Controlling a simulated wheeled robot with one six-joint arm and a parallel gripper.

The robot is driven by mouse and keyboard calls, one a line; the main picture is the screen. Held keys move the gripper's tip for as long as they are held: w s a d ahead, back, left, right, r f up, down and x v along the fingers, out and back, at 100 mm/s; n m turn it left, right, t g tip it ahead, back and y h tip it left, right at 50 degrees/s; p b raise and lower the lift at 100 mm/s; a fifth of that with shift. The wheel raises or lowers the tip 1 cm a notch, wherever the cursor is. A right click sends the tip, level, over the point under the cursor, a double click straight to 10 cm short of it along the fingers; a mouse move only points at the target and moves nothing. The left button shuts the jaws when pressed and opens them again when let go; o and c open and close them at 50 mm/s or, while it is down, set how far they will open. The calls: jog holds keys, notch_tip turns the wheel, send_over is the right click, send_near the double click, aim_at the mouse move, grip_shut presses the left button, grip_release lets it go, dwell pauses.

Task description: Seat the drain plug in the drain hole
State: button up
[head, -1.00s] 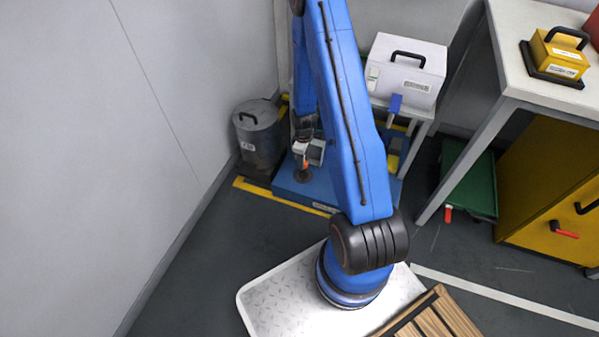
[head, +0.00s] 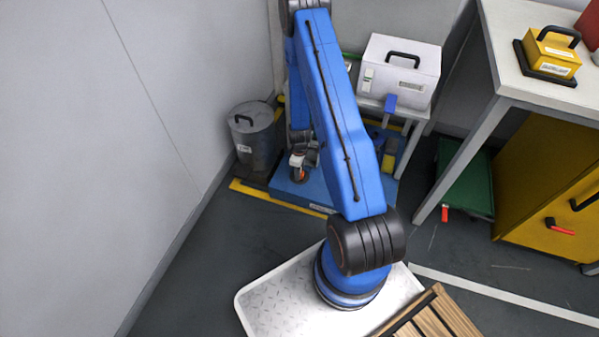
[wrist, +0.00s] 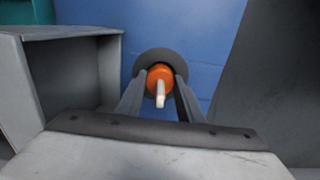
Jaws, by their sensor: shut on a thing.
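My gripper (wrist: 160,92) is shut on the drain plug (wrist: 158,73), an orange round knob with a pale tab. Its two dark fingers stand on either side of the knob. A dark round disc (wrist: 147,60) shows behind the plug against the blue surface. I cannot tell whether it is the plug's own base or the rim of the drain hole. No open hole shows clearly. In the head view my gripper (head: 299,174) hangs low over the blue platform (head: 340,190), and the plug is only a small orange spot there.
A grey metal bin (head: 255,140) stands left of the platform near the wall. A white case (head: 400,75) sits on a stand behind. In the wrist view a grey box-like body (wrist: 75,70) lies close on the left. The blue surface right of the plug is clear.

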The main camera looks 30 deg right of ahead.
jog(key=shift+f, duration=0.1)
jog(key=o, duration=1.1)
